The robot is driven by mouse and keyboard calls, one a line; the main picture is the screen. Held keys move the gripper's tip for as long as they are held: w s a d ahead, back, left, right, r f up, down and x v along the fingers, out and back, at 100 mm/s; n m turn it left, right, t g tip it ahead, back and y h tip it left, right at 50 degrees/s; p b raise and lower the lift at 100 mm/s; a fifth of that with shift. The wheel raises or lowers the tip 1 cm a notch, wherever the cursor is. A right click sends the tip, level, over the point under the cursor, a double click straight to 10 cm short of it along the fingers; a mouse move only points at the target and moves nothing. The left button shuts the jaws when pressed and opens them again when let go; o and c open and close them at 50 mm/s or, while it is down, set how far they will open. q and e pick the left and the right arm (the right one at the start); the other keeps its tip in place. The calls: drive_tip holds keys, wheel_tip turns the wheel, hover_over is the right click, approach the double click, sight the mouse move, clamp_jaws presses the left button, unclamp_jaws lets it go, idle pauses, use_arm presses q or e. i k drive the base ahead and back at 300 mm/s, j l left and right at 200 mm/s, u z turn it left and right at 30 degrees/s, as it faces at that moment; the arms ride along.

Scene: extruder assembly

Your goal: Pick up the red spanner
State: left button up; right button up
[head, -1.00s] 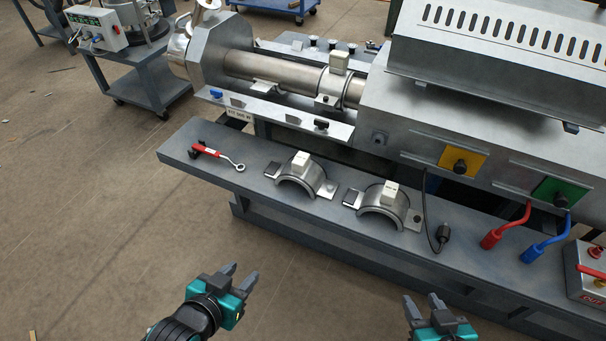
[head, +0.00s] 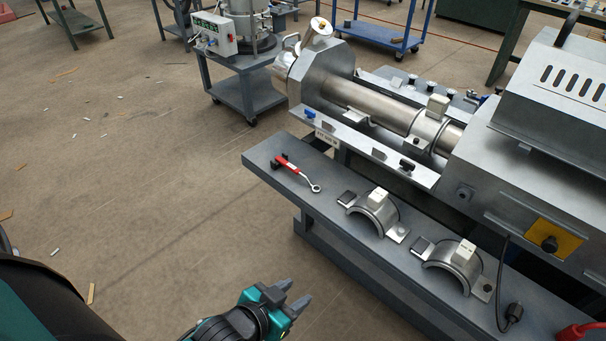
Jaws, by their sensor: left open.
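The red spanner (head: 298,173) lies on the left end of the grey bench shelf (head: 330,190) in front of the extruder. My right gripper is not in view.
Two curved metal heater half-shells (head: 380,212) and (head: 455,265) sit on the shelf right of the spanner. The extruder barrel (head: 375,105) runs behind. A grey cart (head: 243,95) stands at the back. The floor at left is mostly clear, with small scraps.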

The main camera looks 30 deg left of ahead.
sight(283, 162)
drive_tip(key=i+j+z, duration=0.1)
drive_tip(key=j, duration=0.4)
drive_tip(key=i+j+z, duration=0.1)
drive_tip(key=i+j, duration=0.15)
drive_tip(key=j, duration=0.3)
drive_tip(key=i+j+z, duration=0.1)
drive_tip(key=j, duration=0.45)
drive_tip(key=i+j+z, duration=0.1)
drive_tip(key=j, duration=0.45)
drive_tip(key=i+j, duration=0.2)
drive_tip(key=j, duration=0.35)
drive_tip(key=i+j+z, duration=0.15)
drive_tip(key=j, duration=0.4)
